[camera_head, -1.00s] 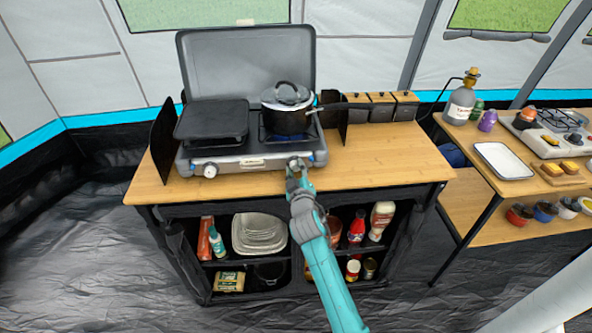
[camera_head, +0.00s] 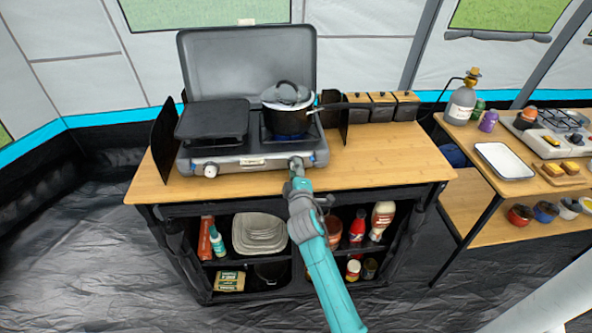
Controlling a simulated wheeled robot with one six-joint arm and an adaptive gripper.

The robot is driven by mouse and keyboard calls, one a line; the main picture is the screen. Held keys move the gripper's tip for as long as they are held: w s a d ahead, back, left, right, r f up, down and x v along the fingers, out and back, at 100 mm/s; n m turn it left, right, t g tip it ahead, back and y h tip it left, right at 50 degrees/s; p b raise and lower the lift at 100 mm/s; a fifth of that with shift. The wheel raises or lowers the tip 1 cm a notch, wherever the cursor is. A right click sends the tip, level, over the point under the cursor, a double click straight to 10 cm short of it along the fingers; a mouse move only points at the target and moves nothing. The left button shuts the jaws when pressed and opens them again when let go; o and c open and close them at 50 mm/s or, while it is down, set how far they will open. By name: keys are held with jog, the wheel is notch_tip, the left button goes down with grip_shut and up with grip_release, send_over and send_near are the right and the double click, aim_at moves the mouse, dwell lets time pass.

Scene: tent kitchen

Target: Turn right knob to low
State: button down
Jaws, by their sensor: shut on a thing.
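The camping stove (camera_head: 230,163) stands on the wooden counter with its lid raised. Its left knob (camera_head: 210,170) is white and in plain view at the front left. My gripper (camera_head: 296,163) is at the right end of the stove's front panel, shut on the right knob. The gripper covers that knob, so its pointer and setting cannot be seen. A dark pot with a glass lid (camera_head: 287,110) sits on the right burner, and a bluish glow shows beneath it. A black griddle (camera_head: 212,120) covers the left burner.
The pot's long handle (camera_head: 345,106) points right, above the counter. Dark side panels flank the stove. Canisters (camera_head: 381,106) stand at the back right. The counter (camera_head: 385,155) is bare right of the stove. Shelves below hold plates (camera_head: 259,233) and bottles.

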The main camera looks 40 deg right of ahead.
dwell(0.3)
jog(key=c, duration=0.8)
grip_release()
jog(key=shift+o, duration=0.2)
